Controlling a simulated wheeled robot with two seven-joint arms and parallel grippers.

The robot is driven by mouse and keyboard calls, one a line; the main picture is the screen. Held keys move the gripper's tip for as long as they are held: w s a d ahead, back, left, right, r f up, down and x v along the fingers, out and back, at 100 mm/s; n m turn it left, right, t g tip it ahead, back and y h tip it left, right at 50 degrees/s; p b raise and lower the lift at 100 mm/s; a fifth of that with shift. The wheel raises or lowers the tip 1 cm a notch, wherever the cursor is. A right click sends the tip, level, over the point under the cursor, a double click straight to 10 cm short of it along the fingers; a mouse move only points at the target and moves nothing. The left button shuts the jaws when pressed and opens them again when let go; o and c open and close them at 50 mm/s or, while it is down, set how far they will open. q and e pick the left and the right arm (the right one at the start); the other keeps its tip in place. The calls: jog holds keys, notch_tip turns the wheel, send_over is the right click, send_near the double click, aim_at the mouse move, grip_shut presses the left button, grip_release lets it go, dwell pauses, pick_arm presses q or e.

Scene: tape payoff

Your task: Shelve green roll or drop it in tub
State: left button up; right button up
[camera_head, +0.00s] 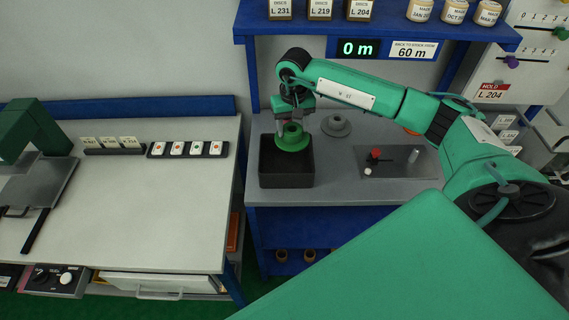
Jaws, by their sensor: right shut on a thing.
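A green roll (291,139) is held in my right gripper (293,124), which is shut on it. The roll hangs over the far part of a dark open tub (286,181) on the grey workbench. I cannot tell whether it touches the tub's rim. A blue shelf (400,29) runs above the bench and carries several labelled items. My left gripper is not in view.
A grey hub (336,125) stands on the bench right of the roll. A plate with a red knob (375,154) lies further right. A display (358,49) reading "0 m" hangs under the shelf, beside a "60 m" sign. A white table (130,200) stands left.

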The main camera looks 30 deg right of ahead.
jog(key=shift+f, duration=0.7)
jog(key=o, duration=1)
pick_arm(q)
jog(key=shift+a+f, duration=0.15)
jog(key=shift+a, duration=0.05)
pick_arm(e)
jog(key=shift+o, duration=0.6)
pick_arm(q)
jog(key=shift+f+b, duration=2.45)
jog(key=shift+b, duration=0.05)
pick_arm(e)
notch_tip(320, 180, up, 14)
jog(key=shift+f, duration=0.1)
